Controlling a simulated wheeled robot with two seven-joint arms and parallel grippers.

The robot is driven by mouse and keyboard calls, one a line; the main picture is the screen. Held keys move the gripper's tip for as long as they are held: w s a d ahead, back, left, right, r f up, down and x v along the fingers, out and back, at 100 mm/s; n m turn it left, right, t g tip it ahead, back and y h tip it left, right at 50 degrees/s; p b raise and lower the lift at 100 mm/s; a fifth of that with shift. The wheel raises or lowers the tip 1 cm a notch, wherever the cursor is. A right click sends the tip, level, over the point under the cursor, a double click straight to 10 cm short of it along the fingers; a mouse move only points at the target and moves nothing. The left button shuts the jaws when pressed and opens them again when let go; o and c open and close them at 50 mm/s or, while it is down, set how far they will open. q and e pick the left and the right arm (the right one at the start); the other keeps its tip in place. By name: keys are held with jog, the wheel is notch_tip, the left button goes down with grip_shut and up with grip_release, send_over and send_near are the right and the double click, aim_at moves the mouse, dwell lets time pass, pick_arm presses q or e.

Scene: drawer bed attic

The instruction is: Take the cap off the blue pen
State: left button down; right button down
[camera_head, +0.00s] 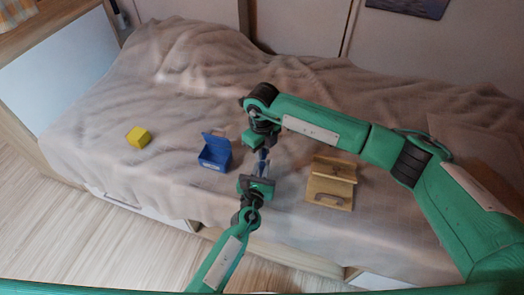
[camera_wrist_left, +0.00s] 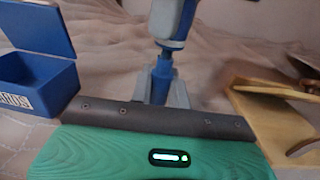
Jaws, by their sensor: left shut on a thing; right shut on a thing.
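The blue pen (camera_wrist_left: 162,72) stands roughly upright between my two grippers, above the bed. My left gripper (camera_wrist_left: 162,90) is shut on its lower blue part. My right gripper (camera_wrist_left: 172,42) comes down from above and is shut on the upper part, which its fingers largely hide. A short, narrower dark section shows between the two grips in the left wrist view. I cannot tell which part is the cap, or whether it is apart from the barrel. In the head view my left gripper (camera_head: 259,178) is just below my right gripper (camera_head: 263,143), with a little blue between them.
An open blue box (camera_head: 215,153) with a raised lid lies left of the grippers. A wooden box with a handle (camera_head: 330,185) lies to the right. A yellow cube (camera_head: 138,137) sits further left on the rumpled blanket (camera_head: 190,80). The blanket's back left is clear.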

notch_tip(320, 180, up, 4)
jog(key=shift+f, duration=0.25)
pick_arm(q)
jog(key=c, duration=1.3)
grip_release()
jog(key=shift+o, duration=0.2)
jog(key=v, duration=1.2)
jog(key=shift+f, duration=0.1)
